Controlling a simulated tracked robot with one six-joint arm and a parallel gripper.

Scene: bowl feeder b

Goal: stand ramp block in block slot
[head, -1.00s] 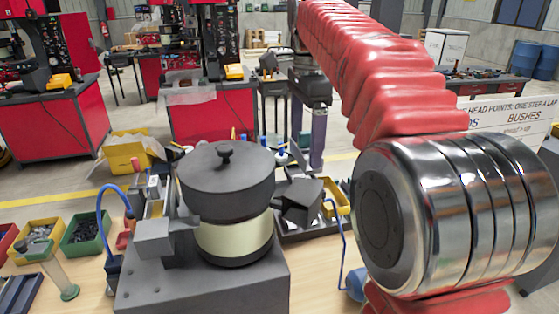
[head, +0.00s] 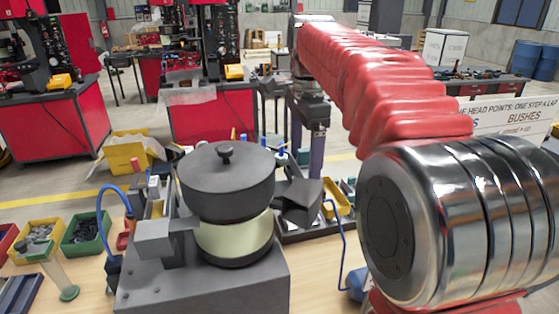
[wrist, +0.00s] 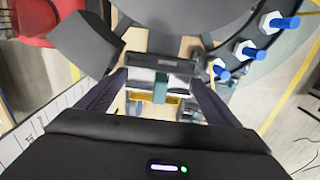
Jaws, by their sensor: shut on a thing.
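My gripper (head: 306,165) reaches down behind the bowl feeder in the head view, its lower end partly hidden. In the wrist view my gripper (wrist: 159,84) has its two dark purple fingers shut on a small grey block (wrist: 160,64), apparently the ramp block, with a teal patch below it. The block lies across between the fingertips, near the bowl's edge. I cannot make out its ramp shape or clearly pick out the block slot; dark parts and the fingers cover that area.
The bowl feeder (head: 227,185) stands on a grey base (head: 200,285) at the front. A dark angular chute piece (head: 302,203) is close by; blue-capped pegs (wrist: 285,22) stand right of the fingers. A yellow bin (head: 336,197) and a blue hose (head: 340,240) are to the right.

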